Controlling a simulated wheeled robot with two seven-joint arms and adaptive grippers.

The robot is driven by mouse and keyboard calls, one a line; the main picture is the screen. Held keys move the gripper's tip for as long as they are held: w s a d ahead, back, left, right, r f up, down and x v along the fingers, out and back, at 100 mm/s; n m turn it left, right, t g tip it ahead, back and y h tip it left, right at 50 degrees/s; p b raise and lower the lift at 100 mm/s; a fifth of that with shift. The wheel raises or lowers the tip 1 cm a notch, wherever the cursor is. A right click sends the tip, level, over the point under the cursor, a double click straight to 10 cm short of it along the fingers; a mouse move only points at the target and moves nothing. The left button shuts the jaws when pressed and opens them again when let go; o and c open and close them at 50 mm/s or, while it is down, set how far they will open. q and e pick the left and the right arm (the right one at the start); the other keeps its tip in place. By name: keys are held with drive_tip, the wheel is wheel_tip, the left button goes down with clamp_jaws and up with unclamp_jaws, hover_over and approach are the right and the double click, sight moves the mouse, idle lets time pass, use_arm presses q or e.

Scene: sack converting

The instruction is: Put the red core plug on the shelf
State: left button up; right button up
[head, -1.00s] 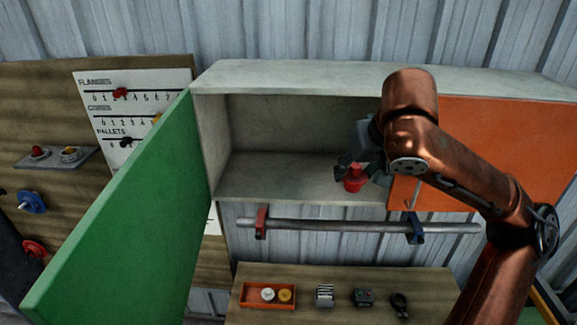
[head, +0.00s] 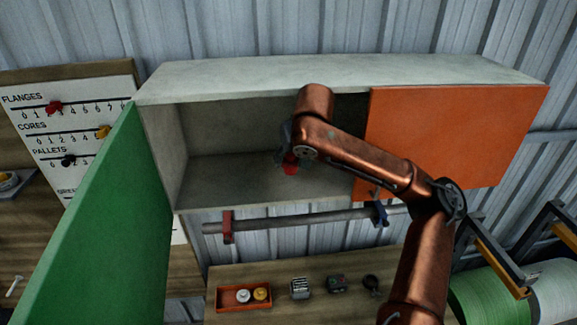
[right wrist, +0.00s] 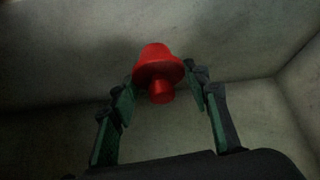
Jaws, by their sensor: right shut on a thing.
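The red core plug (head: 291,169) is in my right gripper (head: 287,160), inside the open left part of the wall cabinet. In the right wrist view the plug (right wrist: 158,68) sits between the two fingertips of the gripper (right wrist: 160,88), which are shut on its narrow stem. The shelf (head: 225,182) is the pale cabinet floor. The plug is close to it, but I cannot tell whether it touches. My right arm hides part of the cabinet's inside. My left gripper is not in view.
A green door (head: 110,215) stands open at the left. An orange door (head: 455,135) covers the right part. Below are a rail (head: 280,222) and a bench with an orange tray (head: 222,300) and small items. The shelf's left part is clear.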

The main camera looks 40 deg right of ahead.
sight(289, 166)
drive_tip(key=shift+w+d+f, duration=0.1)
drive_tip(key=shift+w+f, duration=0.1)
drive_tip(key=shift+f, duration=0.1)
drive_tip(key=shift+w+f, duration=0.15)
drive_tip(key=shift+f, duration=0.05)
drive_tip(key=f, duration=0.1)
drive_tip(key=f+p, duration=0.1)
drive_tip(key=f, duration=0.1)
drive_tip(key=shift+w+d, duration=0.15)
drive_tip(key=shift+w, duration=0.25)
drive_tip(key=shift+s+f+p, duration=0.15)
drive_tip(key=shift+f+p, duration=0.2)
drive_tip(key=shift+f, duration=0.05)
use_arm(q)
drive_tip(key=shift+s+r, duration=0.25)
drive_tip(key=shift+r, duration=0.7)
use_arm(e)
drive_tip(key=shift+f, duration=0.15)
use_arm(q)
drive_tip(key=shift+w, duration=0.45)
use_arm(e)
drive_tip(key=o, duration=1.1)
